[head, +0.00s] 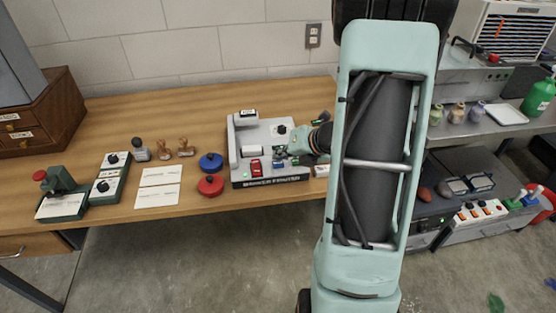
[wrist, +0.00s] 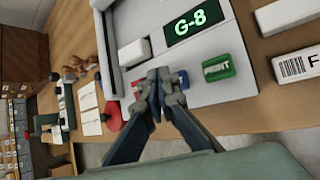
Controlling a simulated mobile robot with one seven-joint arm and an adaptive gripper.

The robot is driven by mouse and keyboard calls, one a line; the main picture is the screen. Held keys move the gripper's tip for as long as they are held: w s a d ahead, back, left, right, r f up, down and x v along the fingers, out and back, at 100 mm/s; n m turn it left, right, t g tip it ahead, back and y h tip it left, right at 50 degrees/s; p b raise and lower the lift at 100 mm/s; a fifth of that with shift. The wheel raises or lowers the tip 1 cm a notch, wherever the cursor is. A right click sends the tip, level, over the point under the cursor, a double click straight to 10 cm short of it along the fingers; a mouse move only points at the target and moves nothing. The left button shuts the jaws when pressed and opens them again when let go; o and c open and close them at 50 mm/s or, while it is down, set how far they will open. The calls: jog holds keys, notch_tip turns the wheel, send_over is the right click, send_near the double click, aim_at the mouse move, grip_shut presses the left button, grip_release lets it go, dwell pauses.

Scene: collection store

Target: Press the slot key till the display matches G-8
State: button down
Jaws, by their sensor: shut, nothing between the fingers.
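The label printer (head: 268,133) is a light grey machine near the table's front edge. Its display (wrist: 190,22) reads G-8 in green in the wrist view. A green PRINT key (wrist: 207,80) sits below the display. A blue key (wrist: 184,79) is beside it, partly hidden by my fingers. My gripper (wrist: 160,76) is shut and empty, with its fingertips at the blue key; I cannot tell whether they touch it. In the head view my gripper (head: 284,157) is low over the printer's front right part.
A blue lidded pot (head: 211,161) and a red one (head: 211,185) stand left of the printer. Farther left are wooden stamps (head: 185,148), white cards (head: 159,186) and a green stamping press (head: 62,193). A barcode label block (wrist: 298,65) lies right of the printer.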

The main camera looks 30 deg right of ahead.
aim_at(280, 164)
jog(key=shift+r, duration=0.25)
notch_tip(280, 164, up, 5)
jog(key=p, duration=0.4)
jog(key=shift+p, duration=0.4)
jog(key=shift+f, duration=0.1)
dwell(0.4)
